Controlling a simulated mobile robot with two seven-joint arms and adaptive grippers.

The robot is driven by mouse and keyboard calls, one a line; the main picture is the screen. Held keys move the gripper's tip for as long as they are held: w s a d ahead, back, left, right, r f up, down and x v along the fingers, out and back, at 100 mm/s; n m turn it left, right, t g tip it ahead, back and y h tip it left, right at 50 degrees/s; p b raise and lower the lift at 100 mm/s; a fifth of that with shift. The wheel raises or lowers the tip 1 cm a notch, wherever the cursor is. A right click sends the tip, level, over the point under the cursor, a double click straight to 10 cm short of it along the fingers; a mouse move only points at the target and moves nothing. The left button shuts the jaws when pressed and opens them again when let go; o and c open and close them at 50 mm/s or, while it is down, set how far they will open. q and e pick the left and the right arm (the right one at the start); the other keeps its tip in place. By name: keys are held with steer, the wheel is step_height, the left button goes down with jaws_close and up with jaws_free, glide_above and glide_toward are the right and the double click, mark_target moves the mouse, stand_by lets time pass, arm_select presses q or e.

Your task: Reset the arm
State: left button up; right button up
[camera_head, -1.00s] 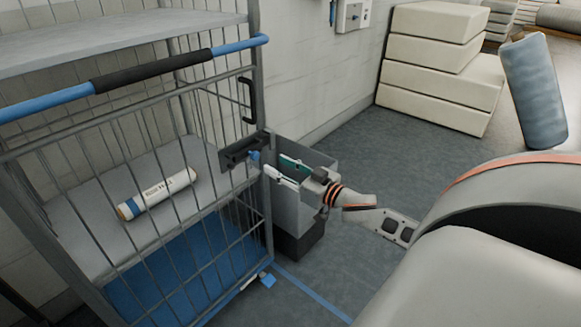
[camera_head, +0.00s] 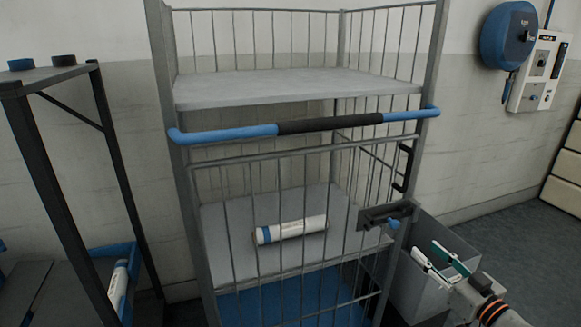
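My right gripper (camera_head: 444,262) shows at the lower right, beside the front right corner of the cage trolley. Its two fingers are spread apart with nothing between them, in front of a grey bin. The rest of my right arm runs out of the bottom of the picture. My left gripper and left arm are not in the picture.
A wadding roll (camera_head: 291,229) lies on the middle shelf of the cage trolley (camera_head: 290,92), behind its bars. Another roll (camera_head: 118,287) is in a blue crate at the lower left, by a dark rack (camera_head: 112,140). The grey bin (camera_head: 408,284) stands right of the trolley. Floor shows at the right.

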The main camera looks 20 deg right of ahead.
arm_select(q)
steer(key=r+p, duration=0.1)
steer(key=p, duration=0.1)
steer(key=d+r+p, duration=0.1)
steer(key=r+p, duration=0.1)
steer(key=p, duration=0.1)
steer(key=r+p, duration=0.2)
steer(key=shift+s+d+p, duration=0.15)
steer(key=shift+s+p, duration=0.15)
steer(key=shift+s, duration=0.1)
arm_select(e)
steer(key=s+a+f+n+g, duration=0.1)
steer(key=s+a+f+g, duration=0.1)
steer(key=s+a+f, duration=0.5)
steer(key=s+a+f+n+g+y, duration=0.1)
steer(key=s+a+f+g, duration=0.2)
steer(key=s+a+f, duration=0.4)
steer(key=s+a+f+n+g, duration=0.1)
steer(key=s+a+f, duration=0.6)
steer(key=a, duration=0.8)
steer(key=shift+s+n+g, duration=0.3)
steer(key=shift+s+g, duration=0.4)
steer(key=shift+s, duration=0.1)
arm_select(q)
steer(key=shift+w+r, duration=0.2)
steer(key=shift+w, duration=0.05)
